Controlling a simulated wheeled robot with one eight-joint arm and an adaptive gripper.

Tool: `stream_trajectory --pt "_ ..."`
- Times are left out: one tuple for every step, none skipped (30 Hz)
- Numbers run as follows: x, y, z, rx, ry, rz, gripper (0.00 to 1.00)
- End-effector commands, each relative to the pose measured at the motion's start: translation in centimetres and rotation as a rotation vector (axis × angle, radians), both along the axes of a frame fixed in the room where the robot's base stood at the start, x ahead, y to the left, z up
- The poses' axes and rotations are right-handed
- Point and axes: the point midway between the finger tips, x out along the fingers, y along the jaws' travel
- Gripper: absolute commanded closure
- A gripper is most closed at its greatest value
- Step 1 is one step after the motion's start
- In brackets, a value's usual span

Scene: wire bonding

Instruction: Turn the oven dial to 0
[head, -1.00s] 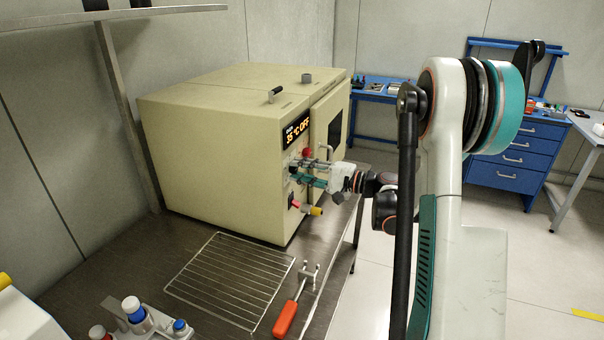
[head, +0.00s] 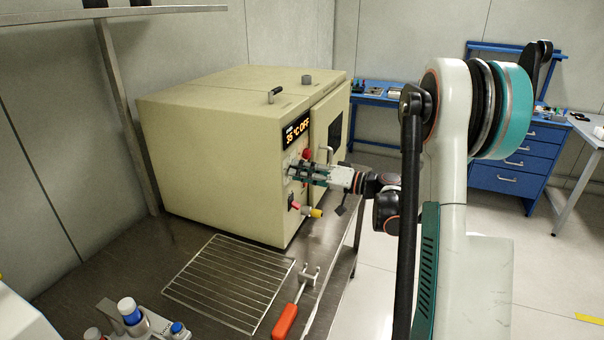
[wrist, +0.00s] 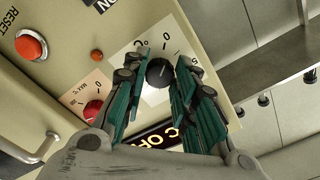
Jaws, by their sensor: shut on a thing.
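The beige oven (head: 215,150) stands on the steel bench, and its display (head: 297,131) reads 35 °C OFF. My gripper (head: 296,171) reaches its front panel from the right. In the wrist view, the round black dial (wrist: 159,72) sits on a white scale plate (wrist: 150,40) with numerals including 0 and 5. My gripper's teal fingers (wrist: 160,76) stand on both sides of the dial and are shut on it. In this view the panel appears upside down. The dial's pointer mark is too small to read surely. In the head view my fingers hide the dial.
A red knob (wrist: 92,110) marked MAX °C and a red RESET button (wrist: 31,46) are close by. Red and yellow fittings (head: 315,212) stick out below my gripper. A wire rack (head: 228,285) and a red-handled tool (head: 286,318) lie on the bench in front.

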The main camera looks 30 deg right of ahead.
Motion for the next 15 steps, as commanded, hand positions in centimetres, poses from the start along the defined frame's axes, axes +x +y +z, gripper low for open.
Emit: stream_trajectory --pt "-0.08 0.03 -0.2 -0.025 -0.015 0.001 0.98" --pt "-0.08 0.03 -0.2 -0.038 -0.025 0.001 0.98" --pt "-0.07 0.03 -0.21 -0.054 -0.038 0.001 0.98" --pt "-0.07 0.03 -0.21 -0.064 -0.046 0.001 0.98" --pt "-0.07 0.03 -0.21 -0.075 -0.054 0.001 0.98" --pt "-0.07 0.03 -0.21 -0.088 -0.063 0.002 0.98" --pt "-0.07 0.02 -0.22 -0.096 -0.07 0.002 0.98" --pt "-0.07 0.02 -0.22 -0.104 -0.075 0.002 0.98" --pt "-0.07 0.02 -0.22 -0.111 -0.082 0.002 0.98" --pt "-0.07 0.02 -0.22 -0.118 -0.086 0.002 0.98" --pt "-0.07 0.02 -0.22 -0.122 -0.09 0.002 0.98" --pt "-0.07 0.02 -0.22 -0.128 -0.094 0.002 0.98" --pt "-0.07 0.02 -0.22 -0.13 -0.096 0.002 0.98" --pt "-0.06 0.02 -0.22 -0.133 -0.099 0.002 0.98" --pt "-0.06 0.02 -0.22 -0.136 -0.101 0.002 0.98"
